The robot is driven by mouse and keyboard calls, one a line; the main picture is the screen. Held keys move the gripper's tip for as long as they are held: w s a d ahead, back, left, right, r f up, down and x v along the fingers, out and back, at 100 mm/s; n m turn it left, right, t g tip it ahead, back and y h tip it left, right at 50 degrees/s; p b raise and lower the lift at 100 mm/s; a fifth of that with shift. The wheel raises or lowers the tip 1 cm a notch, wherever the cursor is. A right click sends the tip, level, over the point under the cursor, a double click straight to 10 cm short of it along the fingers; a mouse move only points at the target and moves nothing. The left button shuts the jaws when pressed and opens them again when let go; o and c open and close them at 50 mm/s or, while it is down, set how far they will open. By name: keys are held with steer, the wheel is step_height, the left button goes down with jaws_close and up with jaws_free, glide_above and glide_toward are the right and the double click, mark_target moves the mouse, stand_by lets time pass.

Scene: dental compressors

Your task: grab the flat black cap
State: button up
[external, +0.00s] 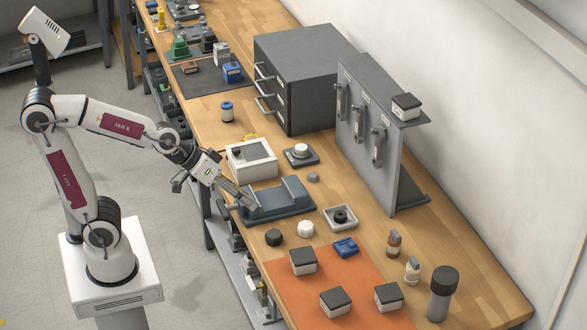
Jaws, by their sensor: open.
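A low, round black cap (273,237) lies on the wooden bench, in front of the grey cradle and just behind the orange mat. A small black round part (340,216) sits in a square white tray to its right; I cannot tell whether it is also a cap. My gripper (250,200) is open, pointing down and right over the left end of the grey cradle (280,203). It is behind the black cap and apart from it. I see nothing held between the fingers.
A white cap (305,228) stands close to the right of the black cap. A blue part (345,247) and several black-topped white boxes are on or near the orange mat (335,272). A white box (251,160) stands behind my gripper. A grey upright panel (370,130) rises at right.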

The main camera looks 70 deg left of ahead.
steer(key=w+d+f+n+t+y, duration=0.1)
steer(key=w+d+f+n+t, duration=0.2)
steer(key=w, duration=0.7)
steer(key=n+y, duration=0.5)
steer(key=y, duration=0.2)
glide_above(270, 239)
steer(key=w+d, duration=0.6)
step_height(270, 239, down, 12)
steer(key=s+a+f+y, duration=0.1)
steer(key=f, duration=0.1)
steer(key=s+a+f+n+g+y, duration=0.1)
steer(key=s+a+y, duration=0.1)
steer(key=shift+a+f+y, duration=0.1)
steer(key=shift+f+y, duration=0.2)
steer(key=shift+f, duration=0.05)
steer(key=s+y, duration=0.1)
steer(key=s+f+y, duration=0.1)
steer(key=s+a, duration=0.1)
steer(key=shift+s+a+f+y, duration=0.1)
steer(key=shift+s+f+y, duration=0.1)
steer(key=shift+f+y, duration=0.15)
steer(key=s, duration=0.1)
steer(key=d+f+m, duration=0.1)
steer(key=s, duration=0.1)
steer(key=shift+s+d+f+t+y, duration=0.25)
steer(key=shift+s+d+f+t, duration=0.05)
steer(key=shift+f+t, duration=0.1)
steer(key=shift+s+d+f+m, duration=0.2)
steer(key=shift+s+d+m, duration=0.05)
steer(key=shift+s+m, duration=0.2)
